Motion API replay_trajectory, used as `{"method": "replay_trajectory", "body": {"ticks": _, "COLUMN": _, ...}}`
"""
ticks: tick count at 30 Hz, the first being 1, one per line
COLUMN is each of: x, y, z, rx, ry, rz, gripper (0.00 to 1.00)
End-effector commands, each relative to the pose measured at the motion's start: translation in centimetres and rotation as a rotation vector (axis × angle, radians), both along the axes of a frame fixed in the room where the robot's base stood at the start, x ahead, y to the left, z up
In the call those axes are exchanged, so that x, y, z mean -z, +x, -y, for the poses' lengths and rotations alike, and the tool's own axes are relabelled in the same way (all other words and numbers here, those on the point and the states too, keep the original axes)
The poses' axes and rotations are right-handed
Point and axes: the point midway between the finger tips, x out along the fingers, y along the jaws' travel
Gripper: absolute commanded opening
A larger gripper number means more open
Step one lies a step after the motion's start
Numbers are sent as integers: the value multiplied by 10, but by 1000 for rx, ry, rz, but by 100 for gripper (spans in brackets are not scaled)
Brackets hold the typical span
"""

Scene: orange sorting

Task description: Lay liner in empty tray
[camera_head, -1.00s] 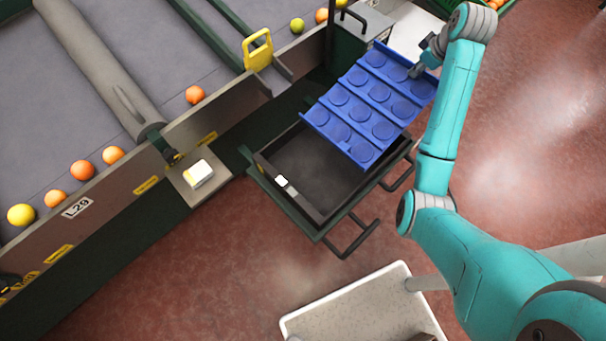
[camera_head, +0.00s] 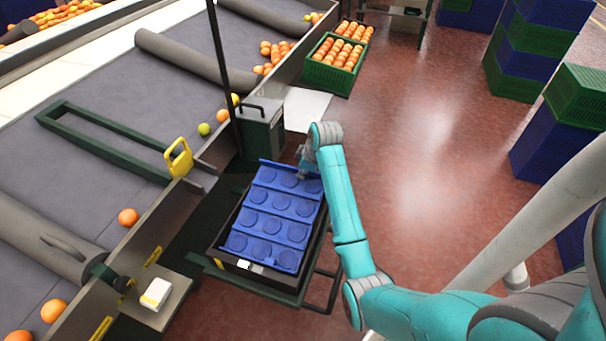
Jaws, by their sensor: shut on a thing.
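The blue liner (camera_head: 270,222) has rows of round hollows. It lies over the dark tray (camera_head: 222,240), covering nearly all of its inside. Its far edge looks a little raised; I cannot tell whether the whole liner rests on the tray floor. The tray sits on a green stand beside the conveyor, with a small white label at its near end. My gripper (camera_head: 305,172) is at the liner's far right corner, shut on its edge. The fingertips are partly hidden by my wrist.
The conveyor wall with a yellow handle (camera_head: 179,158) runs along the left. A grey box (camera_head: 262,128) with a post stands behind the tray. A white device (camera_head: 155,293) sits on a ledge at near left. A green crate of oranges (camera_head: 336,62) stands farther back.

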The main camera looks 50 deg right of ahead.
Motion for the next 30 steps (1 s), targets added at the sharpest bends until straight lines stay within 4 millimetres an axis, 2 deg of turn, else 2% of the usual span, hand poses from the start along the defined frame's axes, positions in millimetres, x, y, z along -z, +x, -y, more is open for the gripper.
{"method": "replay_trajectory", "body": {"ticks": 4, "x": 16, "y": 0, "z": 0, "rx": 1, "ry": 0, "rz": 0, "gripper": 0}}
{"method": "replay_trajectory", "body": {"ticks": 12, "x": 17, "y": 0, "z": 0, "rx": 0, "ry": -1, "rz": 1, "gripper": 0}}
{"method": "replay_trajectory", "body": {"ticks": 13, "x": 17, "y": 0, "z": 0, "rx": 0, "ry": -1, "rz": 1, "gripper": 27}}
{"method": "replay_trajectory", "body": {"ticks": 15, "x": 17, "y": 0, "z": 0, "rx": 0, "ry": -1, "rz": 1, "gripper": 45}}
{"method": "replay_trajectory", "body": {"ticks": 16, "x": 17, "y": 0, "z": 0, "rx": 0, "ry": -1, "rz": 1, "gripper": 47}}
{"method": "replay_trajectory", "body": {"ticks": 25, "x": 16, "y": 0, "z": 0, "rx": 0, "ry": -1, "rz": 1, "gripper": 47}}
{"method": "replay_trajectory", "body": {"ticks": 30, "x": 3, "y": -5, "z": -1, "rx": 1, "ry": -2, "rz": 3, "gripper": 47}}
